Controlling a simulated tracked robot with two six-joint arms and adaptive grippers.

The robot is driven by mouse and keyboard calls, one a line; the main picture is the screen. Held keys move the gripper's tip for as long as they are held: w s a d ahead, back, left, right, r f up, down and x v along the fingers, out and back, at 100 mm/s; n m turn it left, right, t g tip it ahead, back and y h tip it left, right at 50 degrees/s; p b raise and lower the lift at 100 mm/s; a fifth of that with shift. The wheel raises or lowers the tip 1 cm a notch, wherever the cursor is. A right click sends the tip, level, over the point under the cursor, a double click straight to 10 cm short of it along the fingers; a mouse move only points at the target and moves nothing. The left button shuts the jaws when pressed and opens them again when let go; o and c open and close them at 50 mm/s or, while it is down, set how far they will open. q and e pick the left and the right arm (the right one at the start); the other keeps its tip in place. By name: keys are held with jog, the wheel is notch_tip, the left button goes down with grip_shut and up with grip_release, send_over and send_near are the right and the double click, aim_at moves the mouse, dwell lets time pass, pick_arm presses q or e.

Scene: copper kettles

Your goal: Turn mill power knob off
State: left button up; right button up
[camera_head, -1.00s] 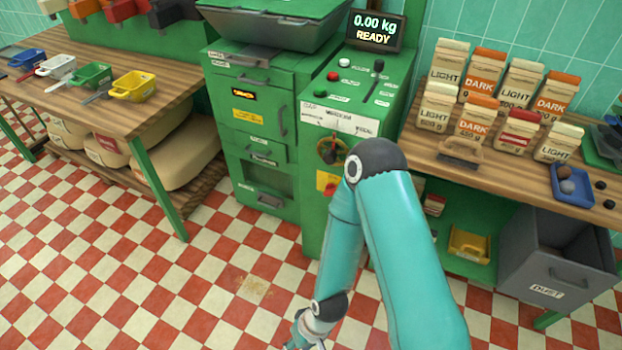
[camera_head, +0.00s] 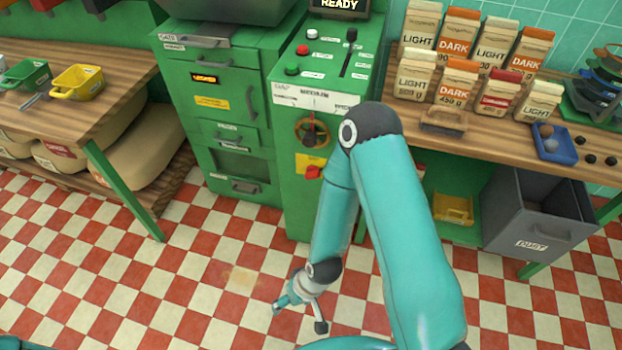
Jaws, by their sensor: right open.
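A red knob (camera_head: 313,172) on a yellow plate sits low on the front of the green mill cabinet (camera_head: 293,205). It looks like the power knob, but its lettering and exact setting are too small to read. My right arm hangs just right of the knob and dial. My right gripper (camera_head: 299,316) is open and empty, low over the floor, well below the knob and apart from the cabinet. My left gripper is not in view.
The mill's top panel has white, red and green buttons and a slider (camera_head: 350,50). A wooden counter (camera_head: 480,150) with light and dark bags stands right, with a grey dust bin (camera_head: 540,215) below. A wooden table (camera_head: 90,95) stands left. The checkered floor (camera_head: 200,270) in front is clear.

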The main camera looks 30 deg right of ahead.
jog(key=w+d+f+t+h+b, duration=0.1)
jog(key=w+d+f+t+b, duration=0.1)
jog(key=w+f+b, duration=0.3)
jog(key=w+d+f+t+h+b, duration=0.2)
jog(key=w+f+t+b, duration=0.15)
jog(key=w, duration=0.35)
jog(key=m+t+h+b, duration=0.2)
jog(key=t+h+b, duration=0.3)
jog(key=h+b, duration=1.2)
send_near(311, 178)
jog(key=w+d+y+b, duration=0.1)
jog(key=w+d+b, duration=0.1)
jog(key=d, duration=0.1)
jog(key=w+d+r+y+b, duration=0.1)
jog(key=w+d, duration=0.1)
jog(key=w+d+r+y+b, duration=0.1)
jog(key=w+d+b, duration=0.1)
jog(key=d, duration=0.1)
jog(key=shift+w+d+b, duration=0.1)
jog(key=shift+d+b, duration=0.2)
jog(key=shift+d, duration=0.05)
